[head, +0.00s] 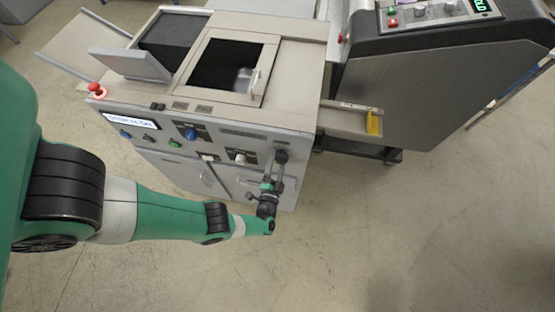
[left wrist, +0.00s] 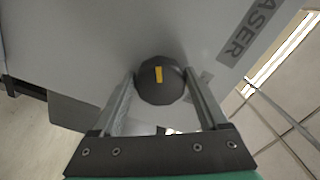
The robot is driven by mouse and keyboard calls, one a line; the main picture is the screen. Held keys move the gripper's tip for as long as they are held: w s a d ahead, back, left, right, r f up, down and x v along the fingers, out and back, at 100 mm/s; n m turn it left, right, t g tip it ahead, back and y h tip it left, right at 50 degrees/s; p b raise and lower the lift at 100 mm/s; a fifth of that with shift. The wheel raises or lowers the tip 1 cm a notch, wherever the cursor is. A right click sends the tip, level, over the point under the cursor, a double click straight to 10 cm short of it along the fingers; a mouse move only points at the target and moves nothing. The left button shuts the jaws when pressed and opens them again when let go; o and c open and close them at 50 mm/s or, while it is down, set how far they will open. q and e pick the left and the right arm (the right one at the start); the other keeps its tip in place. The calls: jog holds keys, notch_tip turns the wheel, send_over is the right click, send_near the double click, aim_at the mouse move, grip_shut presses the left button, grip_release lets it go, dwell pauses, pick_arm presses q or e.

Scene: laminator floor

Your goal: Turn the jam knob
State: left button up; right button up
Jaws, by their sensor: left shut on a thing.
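The jam knob (left wrist: 161,80) is a dark, round, faceted knob with a yellow mark, on the machine's grey front panel. In the left wrist view it sits between the two fingers of my left gripper (left wrist: 160,95), which is shut on it. The yellow mark stands close to upright in that view. In the head view my left gripper (head: 279,160) is at the right end of the front panel and largely covers the knob. My right gripper is in neither view.
A side tray (head: 350,120) with a yellow piece juts out right. Floor in front is clear.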

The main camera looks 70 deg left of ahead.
pick_arm(q)
jog(key=o, duration=1.2)
jog(key=shift+o, duration=0.2)
jog(key=v, duration=1.1)
jog(key=shift+s+d+p, duration=0.2)
jog(key=shift+d+p, duration=0.1)
jog(key=shift+p, duration=0.1)
